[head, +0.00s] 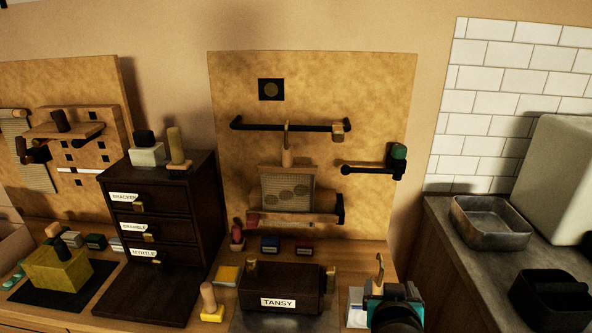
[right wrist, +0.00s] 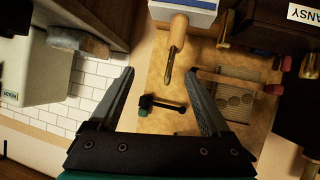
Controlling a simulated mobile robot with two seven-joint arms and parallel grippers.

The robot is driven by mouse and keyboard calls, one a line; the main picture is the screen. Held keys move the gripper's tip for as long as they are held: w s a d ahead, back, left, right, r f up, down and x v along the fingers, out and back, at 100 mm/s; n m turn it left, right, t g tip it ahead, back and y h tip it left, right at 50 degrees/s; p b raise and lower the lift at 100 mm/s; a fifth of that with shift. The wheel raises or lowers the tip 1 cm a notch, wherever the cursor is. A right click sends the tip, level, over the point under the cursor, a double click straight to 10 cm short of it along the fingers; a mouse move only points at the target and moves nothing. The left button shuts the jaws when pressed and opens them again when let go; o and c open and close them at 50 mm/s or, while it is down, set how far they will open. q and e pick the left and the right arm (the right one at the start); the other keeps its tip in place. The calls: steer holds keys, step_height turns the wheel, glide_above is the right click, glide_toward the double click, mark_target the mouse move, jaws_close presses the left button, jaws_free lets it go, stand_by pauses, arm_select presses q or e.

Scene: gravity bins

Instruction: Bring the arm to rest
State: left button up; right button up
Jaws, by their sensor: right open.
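My right gripper (head: 391,300) shows at the bottom of the head view, right of the dark TANSY bin (head: 281,289). Its teal and black body is seen from behind, and its fingertips are not clear there. In the right wrist view my right gripper (right wrist: 162,72) has its two dark fingers spread wide, with nothing held between them. A wooden-handled hook (right wrist: 178,36) shows beyond the fingers, apart from them as far as I can tell. The hook also shows in the head view (head: 380,268), just above the gripper. My left gripper is in neither view.
A dark drawer cabinet (head: 158,222) stands left of the TANSY bin. A pegboard (head: 375,95) with a black rail (head: 290,126) and a bracket (head: 365,168) rises behind. A counter at right holds a grey tray (head: 490,224) and a black container (head: 552,300).

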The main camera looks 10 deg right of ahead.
steer(key=s+a+f+n+g+y, duration=0.2)
steer(key=s+f+g, duration=0.15)
steer(key=s, duration=0.35)
steer(key=s+a+f+n+g+y, duration=0.1)
steer(key=s+a+f+g+y, duration=0.2)
steer(key=s, duration=0.4)
steer(key=s+a+f+n+g, duration=0.1)
steer(key=s+a+f+n, duration=0.1)
steer(key=s+f, duration=0.35)
steer(key=s+f+g+b, duration=0.1)
steer(key=s+f, duration=0.1)
steer(key=f, duration=1)
steer(key=s+f+g+b, duration=0.1)
steer(key=s+f, duration=0.1)
steer(key=f, duration=0.9)
steer(key=s+d+f+b, duration=0.1)
steer(key=s+d+f, duration=0.1)
steer(key=s+f, duration=1.3)
steer(key=shift+s+n+g, duration=0.25)
steer(key=shift+n+g, duration=0.1)
steer(key=shift+n, duration=0.05)
steer(key=shift+d, duration=0.1)
